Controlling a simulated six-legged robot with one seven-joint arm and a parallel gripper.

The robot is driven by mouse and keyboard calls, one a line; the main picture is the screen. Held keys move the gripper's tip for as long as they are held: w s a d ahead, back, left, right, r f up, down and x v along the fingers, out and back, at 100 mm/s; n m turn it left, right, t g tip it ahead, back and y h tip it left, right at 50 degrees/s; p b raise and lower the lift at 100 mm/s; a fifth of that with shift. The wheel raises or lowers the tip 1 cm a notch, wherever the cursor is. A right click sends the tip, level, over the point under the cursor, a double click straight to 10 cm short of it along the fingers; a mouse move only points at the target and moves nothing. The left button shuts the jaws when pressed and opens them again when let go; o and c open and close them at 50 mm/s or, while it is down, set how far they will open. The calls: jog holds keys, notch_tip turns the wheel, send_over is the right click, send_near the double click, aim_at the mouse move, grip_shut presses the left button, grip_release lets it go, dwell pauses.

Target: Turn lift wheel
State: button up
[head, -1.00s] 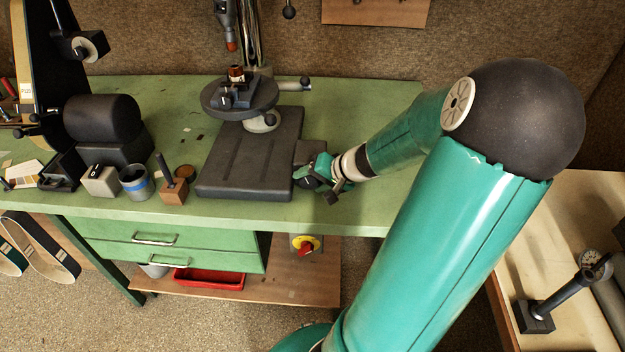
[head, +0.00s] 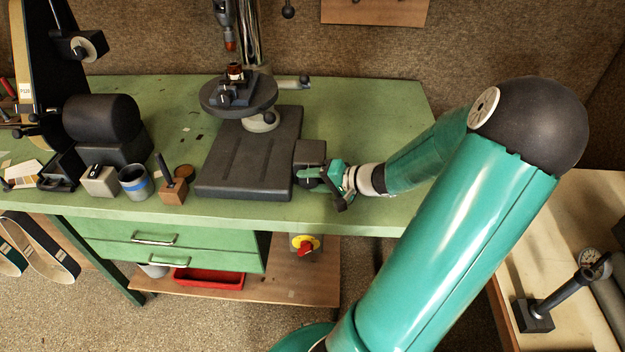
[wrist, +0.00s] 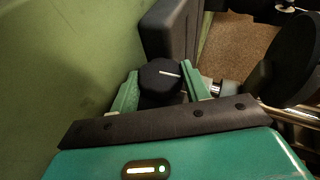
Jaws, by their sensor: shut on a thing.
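In the wrist view a dark round knob (wrist: 158,84) with a white line on its face sits between the two green fingers of my gripper (wrist: 160,72). I take this knob for the lift wheel. My gripper is shut on it, one finger on each side. In the head view my gripper (head: 312,174) is at the right front of the drill press base (head: 245,165), beside a dark block (head: 310,151). The knob is mostly hidden by my fingers there. The block also shows just beyond the knob in the wrist view (wrist: 172,28).
A wooden block with a handle (head: 173,191), a blue-banded cup (head: 135,182) and a grey box (head: 99,181) stand left. The green bench (head: 375,115) is clear at the back right.

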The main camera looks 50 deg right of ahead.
jog(key=shift+f+m+t+y, duration=0.15)
jog(key=shift+m+t+y, duration=0.25)
jog(key=shift+t, duration=0.7)
jog(key=o, duration=1)
